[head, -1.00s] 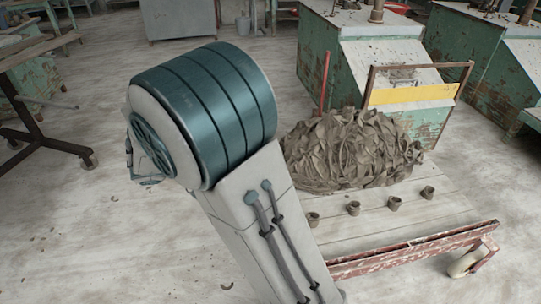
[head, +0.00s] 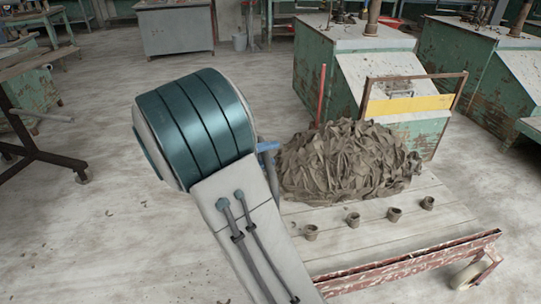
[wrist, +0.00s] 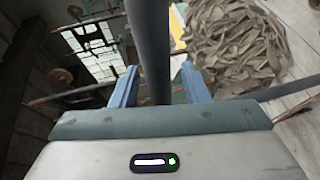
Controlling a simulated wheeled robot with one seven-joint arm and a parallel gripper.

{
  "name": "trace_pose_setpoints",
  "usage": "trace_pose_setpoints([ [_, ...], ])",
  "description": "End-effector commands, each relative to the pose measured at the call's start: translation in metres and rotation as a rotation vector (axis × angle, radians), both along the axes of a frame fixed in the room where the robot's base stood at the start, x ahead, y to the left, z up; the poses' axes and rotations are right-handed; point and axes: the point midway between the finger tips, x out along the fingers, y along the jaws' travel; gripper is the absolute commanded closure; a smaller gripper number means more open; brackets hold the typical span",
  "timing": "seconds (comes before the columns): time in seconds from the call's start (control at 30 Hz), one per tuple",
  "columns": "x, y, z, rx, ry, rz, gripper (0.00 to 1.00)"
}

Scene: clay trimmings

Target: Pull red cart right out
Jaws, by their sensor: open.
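The red cart (head: 405,262) stands at the lower right of the head view, with a chipped red front rail, a pale plank deck and a caster. A large heap of grey-brown clay trimmings (head: 348,162) lies on it; it also shows in the wrist view (wrist: 236,42). A thin red upright (head: 321,95) and a rust-brown frame with a yellow strip (head: 412,104) rise behind the heap. My gripper (head: 268,147) is mostly hidden by my arm, left of the heap. In the wrist view its blue fingers (wrist: 158,85) are apart, with a dark upright bar between them; contact is unclear.
Several small clay pots (head: 352,219) stand along the cart's front deck. Worn green cabinets (head: 328,80) stand close behind the cart. A dark-legged table (head: 40,150) is at the left. The pale floor at left and centre is mostly clear.

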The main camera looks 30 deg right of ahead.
Motion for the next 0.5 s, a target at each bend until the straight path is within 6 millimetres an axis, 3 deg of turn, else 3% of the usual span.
trace_pose_setpoints([
  [0.13, 0.0009, -0.0105, -0.0023, 0.0, 0.001, -0.001, 0.59],
  [0.43, 0.0012, -0.0127, -0.0024, 0.0, 0.001, 0.0, 0.59],
  [0.5, 0.0012, -0.0127, -0.0025, 0.0, 0.001, -0.001, 0.75],
])
